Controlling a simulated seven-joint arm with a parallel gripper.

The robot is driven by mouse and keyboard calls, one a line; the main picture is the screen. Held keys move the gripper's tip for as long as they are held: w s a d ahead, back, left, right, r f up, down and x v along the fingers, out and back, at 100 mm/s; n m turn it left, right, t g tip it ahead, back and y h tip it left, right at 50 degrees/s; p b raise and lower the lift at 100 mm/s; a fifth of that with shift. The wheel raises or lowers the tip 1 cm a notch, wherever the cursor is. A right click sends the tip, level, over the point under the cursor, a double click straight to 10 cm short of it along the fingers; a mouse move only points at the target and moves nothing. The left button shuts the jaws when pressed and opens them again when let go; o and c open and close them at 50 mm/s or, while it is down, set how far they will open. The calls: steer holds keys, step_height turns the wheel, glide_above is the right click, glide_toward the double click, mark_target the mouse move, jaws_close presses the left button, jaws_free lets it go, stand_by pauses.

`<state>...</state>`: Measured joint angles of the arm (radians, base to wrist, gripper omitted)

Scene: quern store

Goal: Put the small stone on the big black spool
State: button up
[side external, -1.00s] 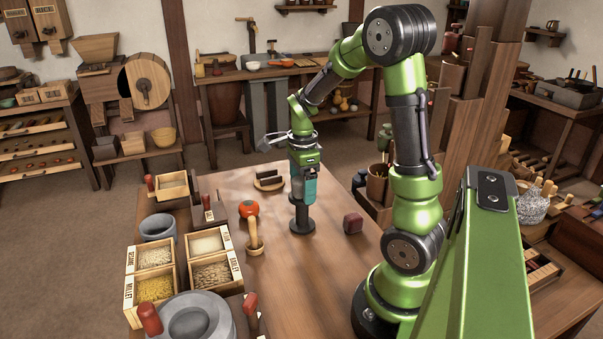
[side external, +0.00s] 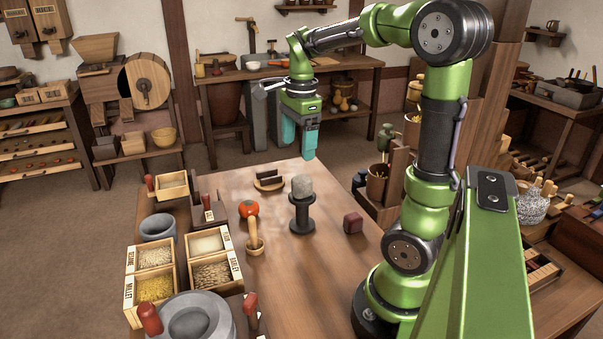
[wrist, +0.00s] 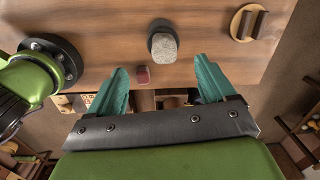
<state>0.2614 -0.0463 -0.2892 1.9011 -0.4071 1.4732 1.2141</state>
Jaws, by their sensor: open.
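The small grey stone (side external: 302,186) rests on top of the big black spool (side external: 302,217), which stands upright on the wooden table. In the wrist view the stone (wrist: 164,47) covers most of the spool, with the dark spool edge (wrist: 158,24) showing behind it. My gripper (side external: 309,153) is raised above and behind the spool in the side view, apart from the stone. In the wrist view its two teal fingers (wrist: 163,82) are spread wide with nothing between them.
A dark red block (side external: 353,223) lies right of the spool. A wooden holder (side external: 268,181) is behind. Grain boxes (side external: 155,256) and a stone mortar (side external: 190,320) fill the left side.

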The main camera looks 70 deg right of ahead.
steer(key=s+a+n+t+y, duration=0.1)
steer(key=s+a+n+t, duration=0.1)
steer(key=a+n, duration=0.8)
steer(key=s+a+n+t+y, duration=0.1)
steer(key=a+n+t, duration=0.3)
steer(key=a+n, duration=0.6)
steer(key=shift+s+r+n+t, duration=0.3)
steer(key=shift+s+r+n, duration=0.15)
steer(key=shift+s+n, duration=0.25)
